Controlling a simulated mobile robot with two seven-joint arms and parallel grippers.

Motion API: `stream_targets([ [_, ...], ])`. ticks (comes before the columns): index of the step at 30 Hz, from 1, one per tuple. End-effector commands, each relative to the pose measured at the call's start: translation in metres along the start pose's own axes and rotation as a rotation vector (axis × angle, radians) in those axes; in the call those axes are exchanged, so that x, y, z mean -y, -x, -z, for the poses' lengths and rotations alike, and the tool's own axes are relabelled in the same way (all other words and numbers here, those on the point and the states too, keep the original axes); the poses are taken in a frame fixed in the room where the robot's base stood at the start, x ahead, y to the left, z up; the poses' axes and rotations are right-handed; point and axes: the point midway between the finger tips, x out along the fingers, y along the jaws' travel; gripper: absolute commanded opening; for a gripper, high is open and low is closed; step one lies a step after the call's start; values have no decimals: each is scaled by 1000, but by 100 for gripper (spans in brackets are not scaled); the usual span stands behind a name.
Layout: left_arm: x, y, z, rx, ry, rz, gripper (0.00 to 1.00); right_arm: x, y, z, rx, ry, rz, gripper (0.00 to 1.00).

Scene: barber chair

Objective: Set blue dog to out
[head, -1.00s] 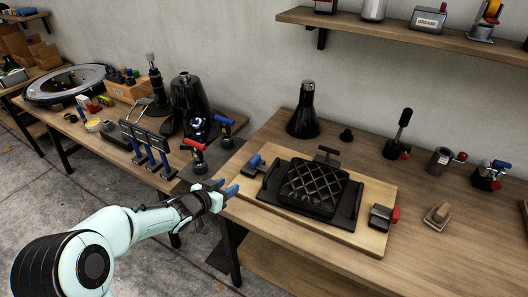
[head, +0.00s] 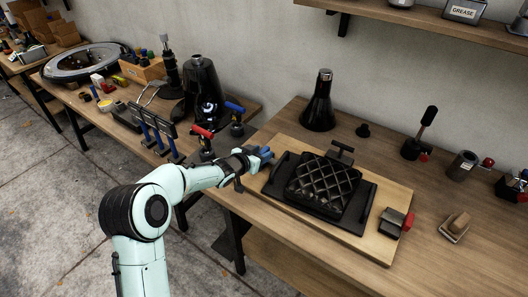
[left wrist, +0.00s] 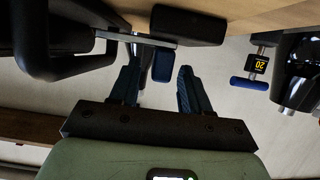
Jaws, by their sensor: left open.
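The blue dog is a small dark block with a blue part at the left corner of the wooden board (head: 388,250). In the head view my left gripper (head: 258,160) is right at it and largely covers it, with blue tones that blend together. In the left wrist view the blue dog (left wrist: 162,66) shows as a blue block between the tips of my left gripper (left wrist: 158,82). The two fingers stand apart with gaps beside the block. I cannot tell whether either finger touches it. My right gripper is not in view.
A black quilted pad (head: 322,186) lies in a dark tray on the board. A red-ended dog (head: 396,222) sits at the board's right. Red-handled (head: 203,135) and blue-handled (head: 236,110) clamps stand left of my gripper. A black cone-shaped bottle (head: 319,105) stands behind.

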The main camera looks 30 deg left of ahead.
Motion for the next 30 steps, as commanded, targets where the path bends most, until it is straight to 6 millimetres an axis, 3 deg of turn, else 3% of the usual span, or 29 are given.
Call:
stream_targets([
  [6, 0, -21, 0, 0, 0, 0, 47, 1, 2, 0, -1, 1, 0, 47],
  [16, 0, -24, 0, 1, 0, 1, 47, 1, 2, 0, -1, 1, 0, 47],
  [20, 0, -24, 0, 1, 0, 1, 4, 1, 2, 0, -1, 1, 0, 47],
  [21, 0, -24, 0, 1, 0, 1, 0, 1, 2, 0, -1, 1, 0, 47],
  [26, 2, -24, 0, 2, 0, 1, 0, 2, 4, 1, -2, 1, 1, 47],
  [30, 15, -23, 0, 7, -1, 5, 0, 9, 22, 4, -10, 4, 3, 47],
])
